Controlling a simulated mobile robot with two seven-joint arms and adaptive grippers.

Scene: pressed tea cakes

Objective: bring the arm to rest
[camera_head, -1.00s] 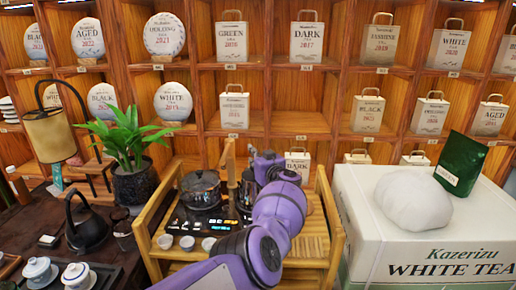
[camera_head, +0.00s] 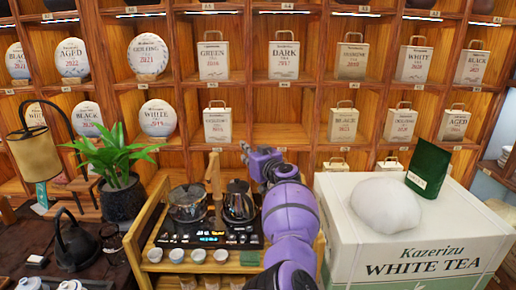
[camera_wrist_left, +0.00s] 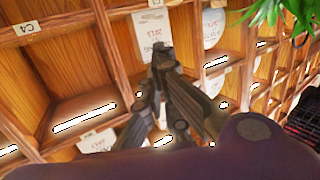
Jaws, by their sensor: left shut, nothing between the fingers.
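My left arm (camera_head: 290,215) is purple and rises at the middle of the head view, between the tea stove and the large white box. My left gripper (camera_head: 243,150) is small at its far end, in front of the shelves. The left wrist view shows the dark gripper fingers (camera_wrist_left: 160,52) shut and empty, with shelf compartments and tea packages behind them. The fingertips appear apart from the shelves, though the exact gap is hard to judge. My right gripper is in neither view.
A wooden tea cart (camera_head: 150,225) carries a kettle (camera_head: 238,205), a glass pot (camera_head: 188,204) and several small cups. The white tea box (camera_head: 410,235) bears a pale lump (camera_head: 386,204) and a green pouch (camera_head: 428,168). A potted plant (camera_head: 120,165) stands at left.

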